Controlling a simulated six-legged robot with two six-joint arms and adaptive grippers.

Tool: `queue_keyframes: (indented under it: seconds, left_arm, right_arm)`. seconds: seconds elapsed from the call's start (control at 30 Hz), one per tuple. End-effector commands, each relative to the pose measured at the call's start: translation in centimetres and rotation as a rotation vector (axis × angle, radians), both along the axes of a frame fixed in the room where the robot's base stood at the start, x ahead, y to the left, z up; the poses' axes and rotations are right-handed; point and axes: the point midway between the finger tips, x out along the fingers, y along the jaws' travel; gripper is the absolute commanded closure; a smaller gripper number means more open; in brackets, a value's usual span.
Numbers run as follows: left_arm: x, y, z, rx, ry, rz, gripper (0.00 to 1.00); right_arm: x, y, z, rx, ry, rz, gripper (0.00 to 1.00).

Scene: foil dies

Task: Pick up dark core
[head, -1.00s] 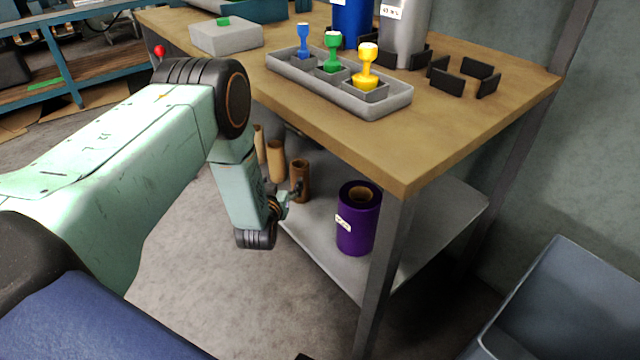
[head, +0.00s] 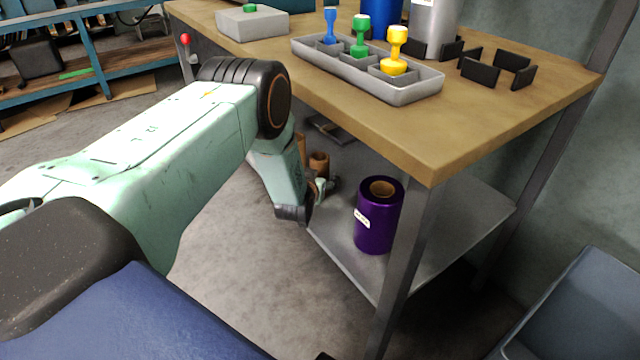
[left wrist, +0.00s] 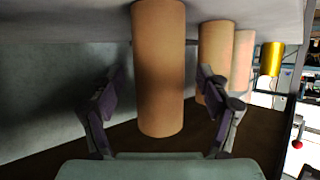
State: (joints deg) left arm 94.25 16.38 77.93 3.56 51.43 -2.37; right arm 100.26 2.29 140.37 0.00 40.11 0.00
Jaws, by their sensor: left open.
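The dark core (head: 319,163), a brown cardboard tube, stands on the grey lower shelf under the wooden bench. My left gripper (head: 329,187) is low in front of it and hides its lower part. In the left wrist view, which is upside down, a brown core (left wrist: 158,60) stands between the two fingers of my open left gripper (left wrist: 160,78); it appears to be the dark core. Gaps show on both sides, so it is not clamped. Two lighter cores (left wrist: 214,55) (left wrist: 243,60) stand beyond the right-hand finger. My right gripper is not in view.
A purple foil roll (head: 379,218) stands on the lower shelf (head: 345,247) near the bench leg (head: 405,265). The bench top (head: 440,140) overhangs the shelf and carries a grey tray (head: 370,78) of coloured stamps. A gold roll (left wrist: 271,58) shows in the wrist view.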

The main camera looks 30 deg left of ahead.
Motion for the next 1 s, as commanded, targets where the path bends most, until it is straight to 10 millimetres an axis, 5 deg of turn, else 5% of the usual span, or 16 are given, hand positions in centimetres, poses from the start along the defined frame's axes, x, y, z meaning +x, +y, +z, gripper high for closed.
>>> queue_keyframes:
  seconds: [0.43, 1.0]
  left_arm:
    - [1.47, 0.33, -0.57, 0.000, 0.000, -0.001, 0.24]
    - [1.44, 0.35, -0.57, 0.000, 0.000, -0.001, 0.72]
  right_arm:
    - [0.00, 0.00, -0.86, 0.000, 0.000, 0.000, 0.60]
    - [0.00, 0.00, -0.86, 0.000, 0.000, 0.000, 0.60]
